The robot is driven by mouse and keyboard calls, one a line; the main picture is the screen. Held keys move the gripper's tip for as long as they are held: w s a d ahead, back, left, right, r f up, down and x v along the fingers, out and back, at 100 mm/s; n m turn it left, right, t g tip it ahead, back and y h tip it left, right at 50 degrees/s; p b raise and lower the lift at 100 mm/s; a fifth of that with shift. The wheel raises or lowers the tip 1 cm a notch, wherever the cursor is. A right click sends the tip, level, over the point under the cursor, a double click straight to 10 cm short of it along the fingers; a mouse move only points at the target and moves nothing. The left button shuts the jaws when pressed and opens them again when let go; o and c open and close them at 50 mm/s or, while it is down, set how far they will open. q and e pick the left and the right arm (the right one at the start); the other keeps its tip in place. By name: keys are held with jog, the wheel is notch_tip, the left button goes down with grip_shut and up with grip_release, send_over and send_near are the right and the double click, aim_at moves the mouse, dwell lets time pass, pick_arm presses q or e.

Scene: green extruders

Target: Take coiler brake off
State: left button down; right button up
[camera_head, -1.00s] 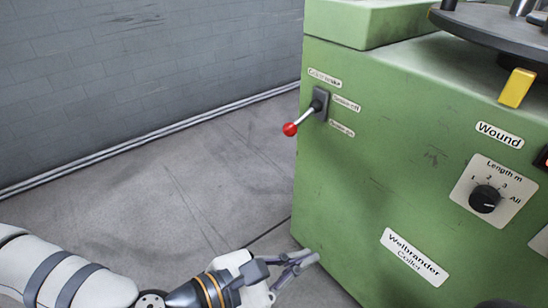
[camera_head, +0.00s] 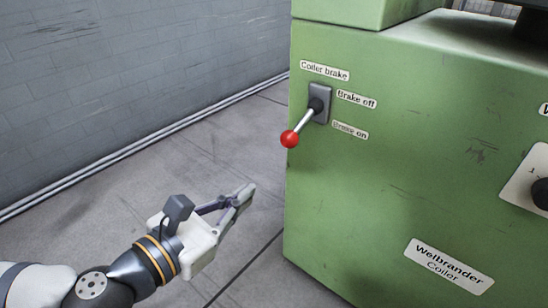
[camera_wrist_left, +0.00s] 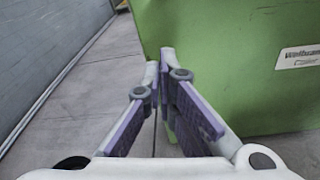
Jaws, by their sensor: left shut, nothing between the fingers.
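The coiler brake lever (camera_head: 301,128) has a red ball knob and a metal stem on a dark plate. It sticks out from the left part of the green machine's front and tilts down and left, on the side of the "Brake on" label (camera_head: 350,130). The "Brake off" label (camera_head: 356,98) is higher. My left gripper (camera_head: 246,192) is shut and empty, below and to the left of the knob and apart from it. In the left wrist view its fingers (camera_wrist_left: 158,68) are close together in front of the machine; the lever does not show there. My right gripper is not in view.
The green coiler (camera_head: 400,190) fills the right side. A dial plate (camera_head: 530,182) is at the right edge. A grey block wall (camera_head: 130,80) stands at the left. The grey floor (camera_head: 190,170) between wall and machine is clear.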

pick_arm(q)
jog(key=w+d+r+b, duration=0.1)
jog(key=w+d+r, duration=0.1)
jog(key=w+d, duration=0.3)
jog(key=shift+w+d+r+b, duration=0.2)
jog(key=shift+w+d+b, duration=0.1)
jog(key=shift+w, duration=0.85)
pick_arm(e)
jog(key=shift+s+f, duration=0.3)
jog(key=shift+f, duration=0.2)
pick_arm(q)
jog(key=shift+a, duration=0.1)
jog(key=g+y+p, duration=0.3)
jog(key=g+p, duration=0.2)
jog(key=p, duration=1.8)
send_near(301, 124)
notch_tip(301, 124, down, 3)
jog(key=w+a, duration=0.1)
jog(key=w, duration=0.1)
jog(key=shift+w+r+p, duration=0.15)
jog(key=shift+r+p, duration=0.15)
jog(key=shift+r, duration=0.05)
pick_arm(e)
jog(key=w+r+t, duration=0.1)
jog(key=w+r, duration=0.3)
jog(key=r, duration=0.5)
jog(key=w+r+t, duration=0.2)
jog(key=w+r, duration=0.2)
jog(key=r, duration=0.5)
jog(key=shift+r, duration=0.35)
